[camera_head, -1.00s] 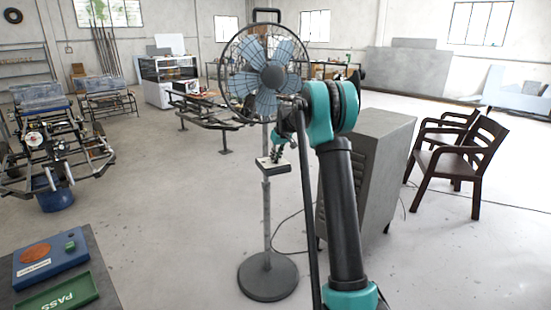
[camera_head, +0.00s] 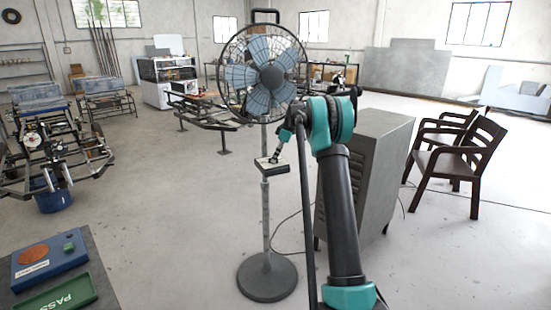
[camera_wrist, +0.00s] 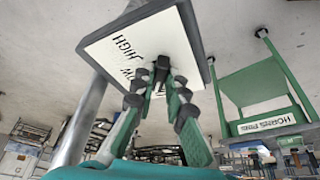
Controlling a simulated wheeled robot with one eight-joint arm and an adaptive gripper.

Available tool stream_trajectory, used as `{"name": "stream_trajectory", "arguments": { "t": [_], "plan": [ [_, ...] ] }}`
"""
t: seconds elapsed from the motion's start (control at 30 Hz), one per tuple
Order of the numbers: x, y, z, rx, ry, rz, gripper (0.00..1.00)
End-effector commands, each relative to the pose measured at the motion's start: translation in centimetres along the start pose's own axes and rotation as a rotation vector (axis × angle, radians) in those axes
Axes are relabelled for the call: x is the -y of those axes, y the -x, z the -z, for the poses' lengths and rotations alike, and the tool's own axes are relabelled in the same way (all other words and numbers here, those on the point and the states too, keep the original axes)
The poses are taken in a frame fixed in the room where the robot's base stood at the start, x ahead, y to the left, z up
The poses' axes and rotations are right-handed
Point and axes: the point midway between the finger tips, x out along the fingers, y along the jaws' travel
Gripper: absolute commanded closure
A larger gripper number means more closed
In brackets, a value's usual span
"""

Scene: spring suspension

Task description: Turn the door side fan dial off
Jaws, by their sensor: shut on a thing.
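The pedestal fan (camera_head: 264,75) stands upright on a round base in the head view. Its small control box (camera_head: 274,168) sits on the pole below the fan head. In the wrist view the white panel (camera_wrist: 112,50) carries words including "HIGH"; part of the lettering is hidden. A dark dial (camera_wrist: 161,68) sits on that panel between my fingertips. My gripper (camera_wrist: 159,82) is shut on the dial, with a dark, green-backed finger on each side. In the head view my gripper (camera_head: 277,157) reaches down to the box. The dial's setting cannot be read.
A grey cabinet (camera_head: 375,165) stands just right of my arm, with dark wooden chairs (camera_head: 460,160) beyond it. A table with a blue tray (camera_head: 45,258) and a green "PASS" tray (camera_head: 62,295) is at the front left. Open floor surrounds the fan base (camera_head: 267,278).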

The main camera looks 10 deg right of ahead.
Motion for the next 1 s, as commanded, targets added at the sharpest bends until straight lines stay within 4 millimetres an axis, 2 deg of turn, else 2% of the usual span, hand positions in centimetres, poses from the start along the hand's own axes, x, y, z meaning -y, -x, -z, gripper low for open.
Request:
{"name": "stream_trajectory", "arguments": {
  "t": [0.3,0.8,0.83,1.0],
  "plan": [
    [-0.17,0.03,0.01,0.0,0.096,0.039,1.0],
    [-0.18,0.02,-0.01,0.0,0.111,0.046,1.0],
    [-0.18,0.02,-0.01,0.0,0.111,0.046,0.85],
    [-0.17,0.01,-0.01,0.0,0.111,0.046,0.66]
  ]
}}
